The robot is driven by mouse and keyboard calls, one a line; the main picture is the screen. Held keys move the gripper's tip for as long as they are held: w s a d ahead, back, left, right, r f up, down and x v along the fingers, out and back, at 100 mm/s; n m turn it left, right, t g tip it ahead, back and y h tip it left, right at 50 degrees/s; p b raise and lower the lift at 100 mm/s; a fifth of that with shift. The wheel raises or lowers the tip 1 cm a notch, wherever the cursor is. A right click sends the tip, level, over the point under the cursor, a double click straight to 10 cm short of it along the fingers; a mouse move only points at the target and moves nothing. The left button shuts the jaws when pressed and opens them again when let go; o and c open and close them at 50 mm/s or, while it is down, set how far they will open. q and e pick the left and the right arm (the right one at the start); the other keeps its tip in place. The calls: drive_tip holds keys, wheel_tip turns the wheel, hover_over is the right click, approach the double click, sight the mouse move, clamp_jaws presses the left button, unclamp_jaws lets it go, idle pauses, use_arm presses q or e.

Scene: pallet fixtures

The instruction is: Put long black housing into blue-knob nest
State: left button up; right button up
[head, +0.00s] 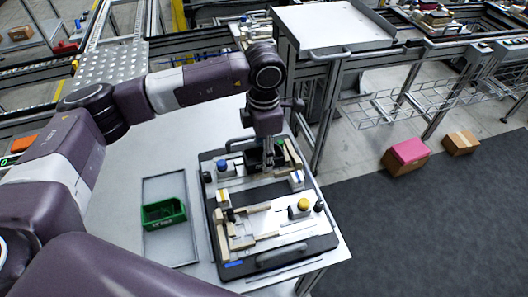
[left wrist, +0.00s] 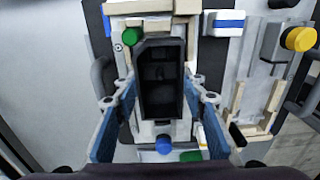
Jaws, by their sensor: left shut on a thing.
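My left gripper (head: 268,163) points down over the far part of the pallet board (head: 290,258). It is shut on the long black housing (left wrist: 162,80), with one blue-padded finger on each long side. In the head view the housing (head: 254,159) is partly hidden by the gripper. The blue knob (left wrist: 163,144) is just below the housing's lower end in the left wrist view; it also shows in the head view (head: 222,165). The housing lies over the nest between this knob and a green knob (left wrist: 131,36). I cannot tell whether it is seated or above it.
A yellow knob (head: 304,204) marks another nest with beige blocks nearer the board's front. A green bin (head: 163,214) stands in a grey tray (head: 178,247) left of the board. Bare table lies left of the tray. Pink (head: 408,151) and brown boxes (head: 460,142) are on the floor.

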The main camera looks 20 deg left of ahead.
use_arm(q)
drive_tip(key=shift+f+b, duration=0.3)
drive_tip(key=shift+f, duration=0.15)
drive_tip(key=o, duration=1.3)
wheel_tip(320, 180, up, 12)
drive_tip(key=shift+r, duration=0.1)
